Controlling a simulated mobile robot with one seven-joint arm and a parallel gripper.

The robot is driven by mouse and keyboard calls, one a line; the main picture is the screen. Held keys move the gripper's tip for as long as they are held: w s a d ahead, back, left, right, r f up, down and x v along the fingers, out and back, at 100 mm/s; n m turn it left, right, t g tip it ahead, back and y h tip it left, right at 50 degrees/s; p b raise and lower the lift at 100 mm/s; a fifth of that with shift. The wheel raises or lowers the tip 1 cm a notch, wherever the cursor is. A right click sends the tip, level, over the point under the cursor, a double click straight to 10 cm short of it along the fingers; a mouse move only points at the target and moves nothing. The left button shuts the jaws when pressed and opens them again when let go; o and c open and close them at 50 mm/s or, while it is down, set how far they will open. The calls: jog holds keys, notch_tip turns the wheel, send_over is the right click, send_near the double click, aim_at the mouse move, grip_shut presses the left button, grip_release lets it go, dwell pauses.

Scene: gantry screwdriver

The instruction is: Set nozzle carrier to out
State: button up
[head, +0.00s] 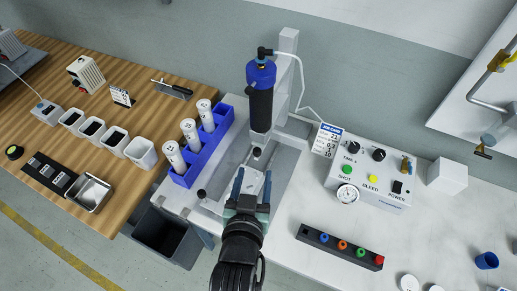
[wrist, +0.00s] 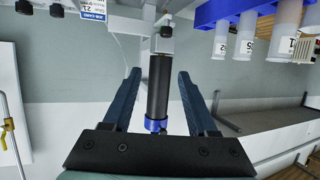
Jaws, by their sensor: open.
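A black cylinder with a blue cap (head: 261,100) hangs upright on a pale gantry post (head: 288,45). In the wrist view the black cylinder (wrist: 158,82) appears upside down between my fingers. I cannot tell for sure which part is the nozzle carrier; my gripper partly hides this area. My gripper (head: 253,179) is open and empty, in front of the cylinder. Its fingers (wrist: 160,78) show nothing held; the cylinder seems to lie beyond them.
A blue rack (head: 212,143) with three white tubes stands left of the fixture. A control box (head: 367,178) with knobs and buttons is on the right. A dark strip (head: 335,246) with coloured pieces lies front right. A wooden bench (head: 60,190) with white cups is left.

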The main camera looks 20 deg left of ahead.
aim_at(257, 151)
jog(key=x, duration=0.4)
jog(key=f+x, duration=0.1)
jog(key=x, duration=0.3)
jog(key=s+f+x, duration=0.1)
jog(key=x, duration=0.3)
jog(key=shift+w+a+f, duration=0.1)
jog(key=shift+a+f, duration=0.2)
jog(key=shift+c, duration=0.2)
grip_shut()
jog(key=shift+g, duration=0.3)
dwell(0.6)
